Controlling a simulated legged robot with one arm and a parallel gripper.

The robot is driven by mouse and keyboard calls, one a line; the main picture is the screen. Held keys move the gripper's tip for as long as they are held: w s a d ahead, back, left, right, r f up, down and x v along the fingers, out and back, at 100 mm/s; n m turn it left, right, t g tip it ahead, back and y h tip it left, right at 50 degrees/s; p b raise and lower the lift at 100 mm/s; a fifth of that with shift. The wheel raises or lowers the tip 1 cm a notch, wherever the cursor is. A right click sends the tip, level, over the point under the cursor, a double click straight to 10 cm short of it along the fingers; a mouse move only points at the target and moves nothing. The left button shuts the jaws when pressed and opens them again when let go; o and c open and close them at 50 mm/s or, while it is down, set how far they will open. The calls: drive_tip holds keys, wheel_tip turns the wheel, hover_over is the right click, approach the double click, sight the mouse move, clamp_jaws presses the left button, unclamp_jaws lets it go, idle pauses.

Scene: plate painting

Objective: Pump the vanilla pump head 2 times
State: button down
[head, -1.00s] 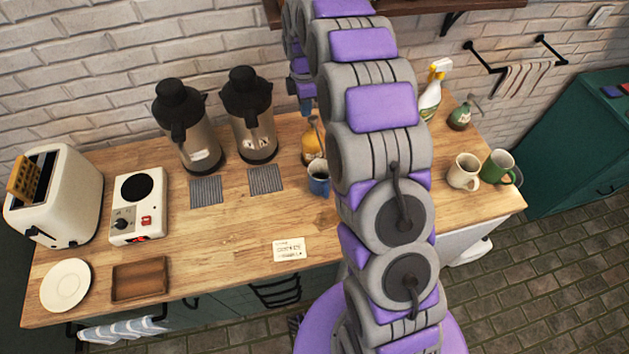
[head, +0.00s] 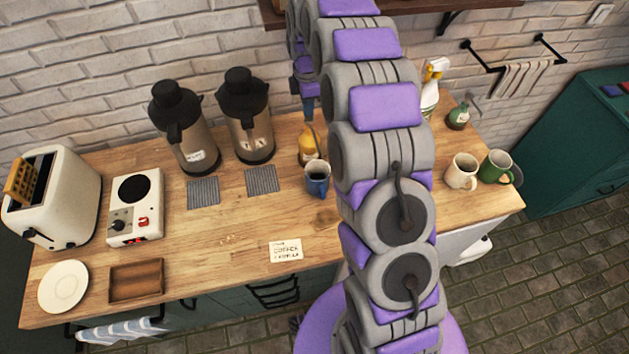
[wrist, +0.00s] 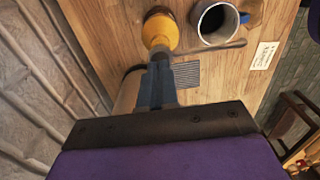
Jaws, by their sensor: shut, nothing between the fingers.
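An amber-yellow bottle (head: 307,147) stands on the wooden counter behind a blue mug. It also shows in the wrist view (wrist: 161,34), just past my fingertips. I take it for the vanilla bottle, but I cannot read a label. My gripper (head: 308,117) is shut and empty, pointing down right above this bottle. In the wrist view the closed blue-grey fingers (wrist: 160,62) overlap the near side of the bottle. The pump head is hard to make out behind the fingers, and I cannot tell whether they touch it.
The blue mug (head: 317,179) with dark liquid stands close in front of the bottle. Two coffee dispensers (head: 248,125) stand to the left. A spray bottle (head: 430,92), a green bottle (head: 458,117) and two mugs (head: 463,171) are at the right.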

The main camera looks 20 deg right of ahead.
drive_tip(key=shift+d, duration=0.8)
drive_tip(key=shift+a+f, duration=0.3)
drive_tip(key=shift+a, duration=0.4)
drive_tip(key=shift+a+f, duration=0.3)
drive_tip(key=shift+a, duration=0.35)
drive_tip(key=shift+d+f, duration=0.25)
drive_tip(key=shift+d, duration=0.3)
drive_tip(key=shift+d+f, duration=0.25)
drive_tip(key=shift+d, duration=0.25)
drive_tip(key=shift+f, duration=0.3)
drive_tip(key=shift+a, duration=0.5)
drive_tip(key=shift+r, duration=1.4)
